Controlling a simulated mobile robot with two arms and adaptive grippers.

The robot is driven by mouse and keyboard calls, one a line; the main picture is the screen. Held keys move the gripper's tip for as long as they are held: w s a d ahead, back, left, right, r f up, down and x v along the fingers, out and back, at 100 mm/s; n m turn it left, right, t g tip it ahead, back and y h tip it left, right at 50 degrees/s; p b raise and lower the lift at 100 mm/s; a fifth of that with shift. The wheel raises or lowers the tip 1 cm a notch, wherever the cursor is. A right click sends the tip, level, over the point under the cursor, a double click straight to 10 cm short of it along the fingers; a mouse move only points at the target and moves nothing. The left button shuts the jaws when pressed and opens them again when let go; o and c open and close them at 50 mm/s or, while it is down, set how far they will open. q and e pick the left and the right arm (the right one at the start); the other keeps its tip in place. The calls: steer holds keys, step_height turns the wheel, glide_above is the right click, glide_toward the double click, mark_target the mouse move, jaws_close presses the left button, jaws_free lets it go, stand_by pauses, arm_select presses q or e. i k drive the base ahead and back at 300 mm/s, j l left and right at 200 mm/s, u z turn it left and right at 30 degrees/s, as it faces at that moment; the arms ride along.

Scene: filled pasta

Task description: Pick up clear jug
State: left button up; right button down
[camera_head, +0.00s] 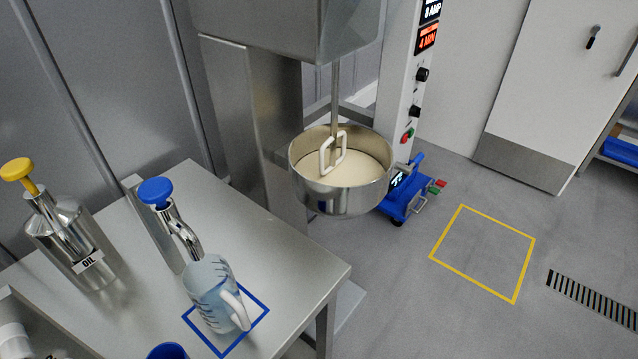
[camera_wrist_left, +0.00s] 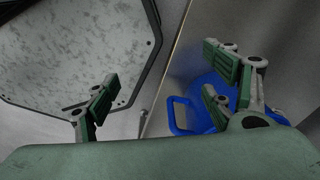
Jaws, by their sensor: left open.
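The clear jug (camera_head: 207,293) stands upright on the metal table inside a blue outlined square (camera_head: 257,312). It is see-through with dark measuring marks, and its white handle (camera_head: 236,309) faces the lower right. Its contents look pale bluish, but I cannot tell if it holds liquid. A metal spout with a blue knob (camera_head: 155,191) stands just behind it. My left gripper (camera_wrist_left: 160,88) shows only in the left wrist view, open, with green finger pads apart and nothing between them. The jug is not recognisable in that view. My right gripper is not in view.
A blue handled container (camera_wrist_left: 205,98) lies beyond the right finger; a blue rim (camera_head: 168,352) shows at the head view's bottom edge. A steel oil dispenser (camera_head: 75,245) stands left on the table (camera_head: 300,262). A mixer bowl (camera_head: 345,198) is behind its right corner.

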mark_target(210, 282)
steer(key=u, duration=0.9)
